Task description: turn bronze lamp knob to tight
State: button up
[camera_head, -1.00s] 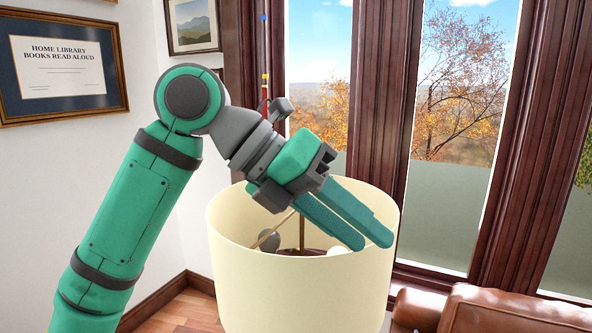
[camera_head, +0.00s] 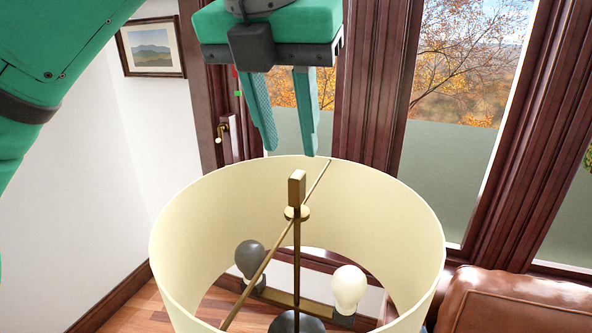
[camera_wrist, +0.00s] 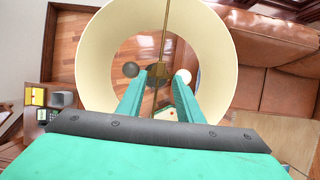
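The bronze lamp knob (camera_head: 297,188) is a small upright block on top of the lamp's central rod, inside the open top of a cream lampshade (camera_head: 195,245). My gripper (camera_head: 291,152) points down above and apparently behind the knob in the head view. Its two green fingers are apart with nothing between them. In the wrist view my gripper (camera_wrist: 158,82) has its fingers over the shade's opening, with the rod and crossbar beyond them. The knob's exact turn relative to the fingers is hard to judge.
A dark grey bulb (camera_head: 250,257) and a white bulb (camera_head: 349,288) sit inside the shade. A thin brass bar (camera_head: 263,265) crosses its opening. A brown leather sofa (camera_head: 520,305) stands at the right. Dark window frames (camera_head: 372,90) rise behind.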

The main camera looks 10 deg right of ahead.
aim_at(297, 174)
jog(key=x, duration=0.6)
jog(key=shift+w, duration=0.2)
jog(key=shift+f, duration=0.4)
jog(key=shift+w+d+f, duration=0.1)
jog(key=shift+w+f, duration=0.05)
jog(key=shift+f, duration=0.2)
jog(key=shift+d+f, duration=0.25)
jog(key=shift+d, duration=0.05)
jog(key=shift+c, duration=0.6)
jog(key=shift+a, duration=0.1)
grip_shut()
